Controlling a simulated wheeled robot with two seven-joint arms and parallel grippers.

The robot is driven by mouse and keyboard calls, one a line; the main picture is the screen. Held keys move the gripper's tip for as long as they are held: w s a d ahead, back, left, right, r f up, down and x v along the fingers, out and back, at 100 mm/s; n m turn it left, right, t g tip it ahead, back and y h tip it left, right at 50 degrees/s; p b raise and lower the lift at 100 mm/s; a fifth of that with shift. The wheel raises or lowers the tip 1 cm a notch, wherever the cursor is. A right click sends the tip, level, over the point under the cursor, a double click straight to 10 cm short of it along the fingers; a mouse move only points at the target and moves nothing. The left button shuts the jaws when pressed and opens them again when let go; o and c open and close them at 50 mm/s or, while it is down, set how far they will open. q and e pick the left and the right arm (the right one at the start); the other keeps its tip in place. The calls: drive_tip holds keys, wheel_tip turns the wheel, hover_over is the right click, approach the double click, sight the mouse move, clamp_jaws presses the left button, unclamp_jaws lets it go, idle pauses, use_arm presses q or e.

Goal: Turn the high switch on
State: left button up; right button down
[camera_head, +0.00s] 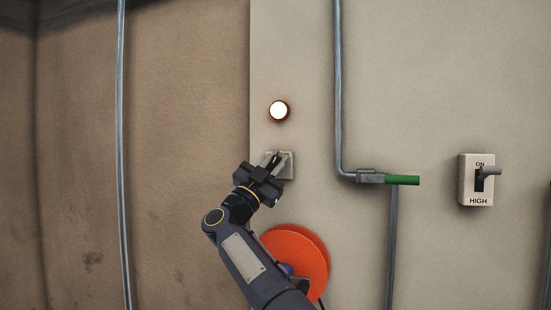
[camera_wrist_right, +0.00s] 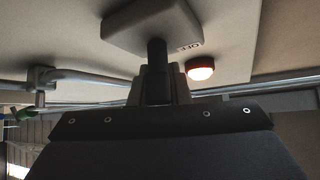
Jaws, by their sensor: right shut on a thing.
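The high switch (camera_head: 477,180) is a pale box on the wall at the right, marked ON above and HIGH below. My left gripper is out of view.
A lit lamp (camera_head: 279,111) is above the gripped switch. A grey pipe (camera_head: 339,90) with a green end (camera_head: 402,180) runs between the two switches. An orange disc (camera_head: 300,258) is beside my right arm. The wall around the high switch is clear.

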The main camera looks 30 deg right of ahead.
drive_tip(key=shift+m+g, duration=0.4)
drive_tip(key=shift+m, duration=0.1)
drive_tip(key=c, duration=1.4)
unclamp_jaws()
drive_tip(key=shift+o, duration=0.2)
drive_tip(key=b+v, duration=0.4)
drive_tip(key=v, duration=0.3)
drive_tip(key=shift+a+f, duration=0.25)
drive_tip(key=shift+a, duration=0.1)
drive_tip(key=shift+s, duration=0.15)
